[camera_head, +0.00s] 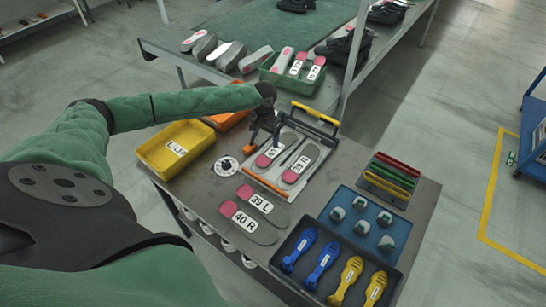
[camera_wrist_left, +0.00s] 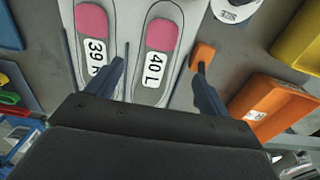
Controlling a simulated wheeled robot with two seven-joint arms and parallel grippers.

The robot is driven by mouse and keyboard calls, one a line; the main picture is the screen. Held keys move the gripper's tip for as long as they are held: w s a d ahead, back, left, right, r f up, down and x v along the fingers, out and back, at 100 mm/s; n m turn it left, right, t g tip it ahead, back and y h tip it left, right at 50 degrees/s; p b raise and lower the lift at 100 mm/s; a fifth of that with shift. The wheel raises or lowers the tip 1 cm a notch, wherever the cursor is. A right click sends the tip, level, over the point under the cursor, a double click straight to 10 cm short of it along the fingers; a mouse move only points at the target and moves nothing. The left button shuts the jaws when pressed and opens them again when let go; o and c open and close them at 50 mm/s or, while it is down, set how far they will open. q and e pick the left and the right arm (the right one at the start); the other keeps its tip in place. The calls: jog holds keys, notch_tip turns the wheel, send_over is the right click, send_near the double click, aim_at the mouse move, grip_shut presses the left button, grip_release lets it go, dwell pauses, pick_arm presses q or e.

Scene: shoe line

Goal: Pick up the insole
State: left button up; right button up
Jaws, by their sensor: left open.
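Two grey insoles with pink heels lie side by side in a fixture (camera_head: 318,144) on the table. The 40 L insole (camera_head: 264,161) is on the left in the head view and the 39 R insole (camera_head: 291,176) on the right. In the left wrist view, the 40 L insole (camera_wrist_left: 162,36) lies between my open left gripper's fingers (camera_wrist_left: 157,67) and the 39 R insole (camera_wrist_left: 92,24) to their left. In the head view, my left gripper (camera_head: 264,140) points down over the 40 L insole and partly hides it. It holds nothing. My right gripper is not in view.
Loose 39 L (camera_head: 263,205) and 40 R (camera_head: 247,221) insoles lie in front of the fixture. A yellow bin (camera_head: 160,162) and an orange bin (camera_head: 226,122) stand to the left. A blue tray (camera_head: 338,197) and a dark tray (camera_head: 325,290) stand to the right.

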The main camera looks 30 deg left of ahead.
aim_at(266, 158)
pick_arm(q)
notch_tip(266, 158, down, 4)
jog(key=b, duration=0.2)
jog(key=shift+w+r+b, duration=0.1)
jog(key=shift+r+b, duration=0.05)
jog(key=shift+b, duration=0.2)
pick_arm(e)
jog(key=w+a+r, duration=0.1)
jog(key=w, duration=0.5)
pick_arm(q)
jog(key=shift+f+p, duration=0.7)
jog(key=shift+f, duration=0.7)
notch_tip(266, 158, down, 4)
jog(key=p, duration=0.2)
jog(key=shift+r+p, duration=0.1)
jog(key=shift+p, duration=0.25)
jog(key=shift+f, duration=0.6)
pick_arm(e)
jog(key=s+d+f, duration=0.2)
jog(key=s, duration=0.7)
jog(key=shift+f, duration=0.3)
pick_arm(q)
jog(key=shift+c, duration=0.3)
jog(key=c, duration=1)
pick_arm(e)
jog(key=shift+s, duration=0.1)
